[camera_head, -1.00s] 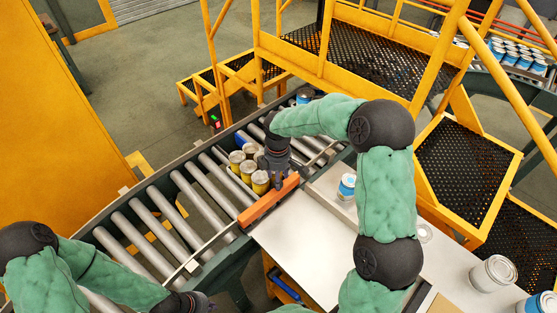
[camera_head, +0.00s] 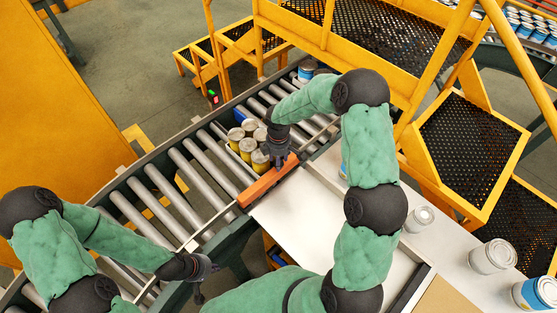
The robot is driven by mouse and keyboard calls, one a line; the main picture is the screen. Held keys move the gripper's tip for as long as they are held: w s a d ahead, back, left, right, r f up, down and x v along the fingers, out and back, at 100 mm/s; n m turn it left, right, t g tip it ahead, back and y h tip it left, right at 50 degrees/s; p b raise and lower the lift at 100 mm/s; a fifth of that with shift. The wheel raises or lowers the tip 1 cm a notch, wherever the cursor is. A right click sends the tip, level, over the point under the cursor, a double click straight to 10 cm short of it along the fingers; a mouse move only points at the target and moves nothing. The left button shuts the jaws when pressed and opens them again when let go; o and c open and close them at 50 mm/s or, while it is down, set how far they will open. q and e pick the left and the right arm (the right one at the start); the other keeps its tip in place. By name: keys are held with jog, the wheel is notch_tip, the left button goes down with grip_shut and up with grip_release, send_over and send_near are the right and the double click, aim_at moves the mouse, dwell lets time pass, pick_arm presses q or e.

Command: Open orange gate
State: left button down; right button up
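The orange gate (camera_head: 262,190) is a bar lying along the edge between the roller conveyor (camera_head: 190,165) and the white table (camera_head: 300,222). My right gripper (camera_head: 279,163) reaches down at the gate's far end, beside the cans. Its fingers look close to or touching the gate, but whether they are shut on it is unclear. My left gripper (camera_head: 206,278) is over the near conveyor edge, apart from the gate, with fingers spread and nothing between them. Several yellow cans (camera_head: 247,147) stand on the rollers just behind the gate.
A blue-labelled can (camera_head: 307,69) stands farther along the conveyor. White cans (camera_head: 494,257) stand on the table's right side. Yellow steps and railings (camera_head: 459,150) rise behind. An orange-yellow panel (camera_head: 60,110) stands at left. The table's middle is clear.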

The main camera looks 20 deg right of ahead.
jog(key=shift+w+f, duration=0.1)
jog(key=shift+f, duration=0.35)
grip_shut()
jog(key=shift+s, duration=0.2)
